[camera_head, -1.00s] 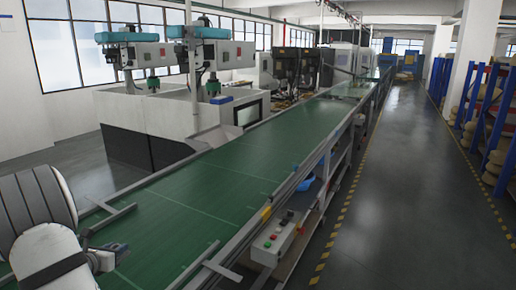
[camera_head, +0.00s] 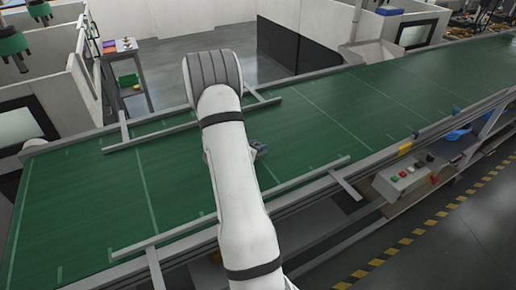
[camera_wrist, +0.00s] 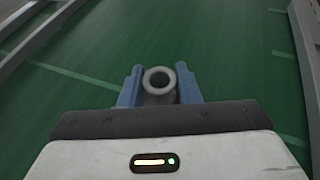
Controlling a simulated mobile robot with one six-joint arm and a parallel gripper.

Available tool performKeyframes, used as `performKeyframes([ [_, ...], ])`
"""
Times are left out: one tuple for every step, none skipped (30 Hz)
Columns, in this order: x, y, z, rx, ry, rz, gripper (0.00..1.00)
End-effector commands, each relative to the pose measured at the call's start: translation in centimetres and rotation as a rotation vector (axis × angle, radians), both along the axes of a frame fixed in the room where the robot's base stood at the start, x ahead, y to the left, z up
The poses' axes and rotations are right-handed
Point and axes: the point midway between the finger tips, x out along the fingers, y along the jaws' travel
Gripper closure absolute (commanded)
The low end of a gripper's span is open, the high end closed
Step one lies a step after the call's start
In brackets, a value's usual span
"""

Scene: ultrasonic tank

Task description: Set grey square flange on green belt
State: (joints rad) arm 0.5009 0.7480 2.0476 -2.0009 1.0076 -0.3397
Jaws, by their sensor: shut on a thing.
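My gripper (camera_wrist: 160,84) shows two blue fingers in the wrist view, shut on a grey part with a round, hollow end, the grey flange (camera_wrist: 159,97). The ring-like opening faces the camera between the fingers. Its square side cannot be seen. The green belt (camera_wrist: 90,50) lies beyond it, and I cannot tell the gap between them. In the head view, the green belt (camera_head: 330,110) runs from lower left to upper right. My white arm reaches across it and hides most of the gripper; only a small dark blue-grey bit shows beside the arm.
Grey metal guide rails (camera_head: 180,232) run along both belt edges. A control box with buttons (camera_head: 403,178) is fixed to the near side at right. A small table (camera_head: 122,55) stands beyond the far edge. The belt is clear to the right and left of my arm.

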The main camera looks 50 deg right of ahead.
Motion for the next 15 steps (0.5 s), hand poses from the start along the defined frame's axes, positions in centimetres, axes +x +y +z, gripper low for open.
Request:
performKeyframes([
  [0.0, 0.0, -0.6, 0.001, 0.004, 0.001, 0.96],
  [0.0, 0.0, -1.0, 0.000, 0.004, 0.001, 0.96],
  [0.0, 0.0, -1.4, 0.001, 0.003, 0.000, 0.96],
  [0.0, 0.0, -1.7, 0.000, 0.002, 0.000, 0.96],
  [0.0, 0.0, -1.9, 0.000, 0.002, 0.000, 0.96],
  [0.0, 0.0, -2.1, 0.000, 0.002, 0.000, 0.96],
  [0.0, 0.0, -2.2, 0.000, 0.001, -0.001, 0.96],
  [0.0, 0.0, -2.2, 0.000, 0.001, 0.000, 0.96],
  [0.0, 0.0, -2.3, -0.001, 0.000, 0.000, 0.96],
  [0.0, 0.0, -2.2, -0.001, 0.000, 0.000, 0.96],
  [0.0, 0.0, -2.2, -0.001, 0.000, 0.000, 0.96],
  [0.0, 0.0, -2.2, -0.001, 0.000, 0.000, 0.96],
  [0.0, 0.0, -2.2, -0.001, 0.000, 0.000, 0.96],
  [0.0, 0.0, -2.2, -0.001, 0.000, 0.000, 0.96],
  [0.0, 0.0, -2.3, -0.001, 0.000, -0.001, 0.96],
])
